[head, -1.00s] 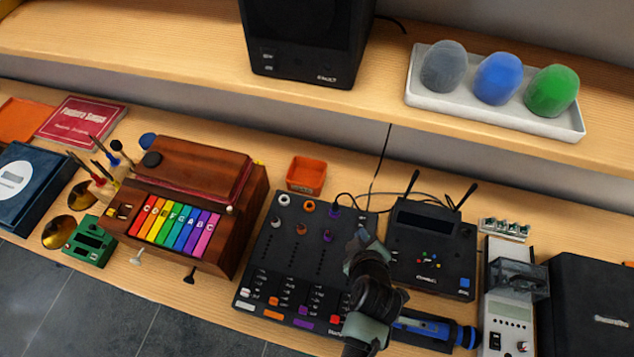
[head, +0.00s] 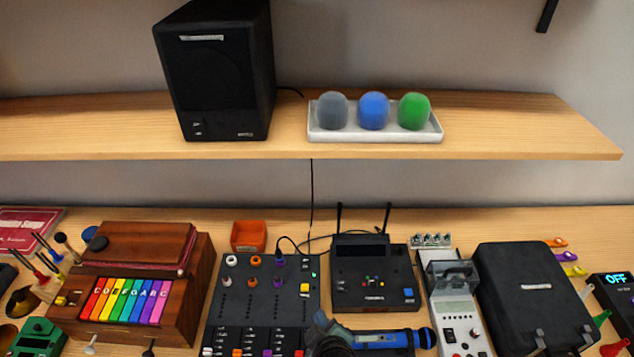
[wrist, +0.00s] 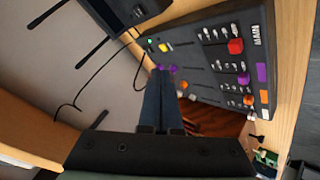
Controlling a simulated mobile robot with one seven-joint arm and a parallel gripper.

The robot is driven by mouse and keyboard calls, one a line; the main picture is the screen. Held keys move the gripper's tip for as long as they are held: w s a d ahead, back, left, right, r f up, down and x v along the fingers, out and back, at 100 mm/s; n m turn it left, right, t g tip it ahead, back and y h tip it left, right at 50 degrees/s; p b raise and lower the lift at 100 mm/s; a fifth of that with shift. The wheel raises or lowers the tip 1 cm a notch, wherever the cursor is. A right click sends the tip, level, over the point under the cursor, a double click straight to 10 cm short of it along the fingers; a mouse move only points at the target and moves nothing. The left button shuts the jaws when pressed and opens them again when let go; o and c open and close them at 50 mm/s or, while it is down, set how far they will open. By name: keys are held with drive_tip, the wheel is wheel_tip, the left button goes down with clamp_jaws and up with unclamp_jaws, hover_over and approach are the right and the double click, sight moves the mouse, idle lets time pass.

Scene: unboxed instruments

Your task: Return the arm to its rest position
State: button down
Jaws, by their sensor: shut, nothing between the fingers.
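My gripper (wrist: 160,72) is in the wrist view, its two dark fingers together with nothing between them. Behind the fingers lies the black mixer (wrist: 205,60) with coloured knobs and buttons; I cannot tell the gap between them. In the head view part of my arm shows at the bottom edge, in front of the lower right corner of the mixer (head: 262,305). The fingers cannot be made out clearly there.
A blue microphone (head: 385,339) lies beside my arm. The black receiver (head: 375,290) with two upright antennas stands behind it. A wooden instrument (head: 140,280) is left; a grey device (head: 455,310) and black case (head: 535,300) are right. The shelf (head: 520,130) holds a speaker.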

drive_tip(key=w+r+m+t+b, duration=0.2)
drive_tip(key=w+r+t, duration=0.25)
drive_tip(key=r, duration=0.85)
drive_tip(key=w+r+m+t+b, duration=0.25)
drive_tip(key=w+r, duration=0.25)
drive_tip(key=r, duration=0.9)
drive_tip(key=s+r+m+t+h+b, duration=0.1)
drive_tip(key=s+r+t+b, duration=0.15)
drive_tip(key=r, duration=0.65)
drive_tip(key=s+r+m+t+b, duration=0.1)
drive_tip(key=s+r+m+t, duration=0.15)
drive_tip(key=r, duration=0.65)
drive_tip(key=s+r+m+t+b, duration=0.2)
drive_tip(key=s+r+t, duration=0.3)
drive_tip(key=s+r, duration=0.7)
drive_tip(key=shift+a+m+t+h, duration=0.3)
drive_tip(key=shift+a+m+h, duration=0.1)
drive_tip(key=shift+a+m, duration=0.1)
drive_tip(key=shift+w+f, duration=0.1)
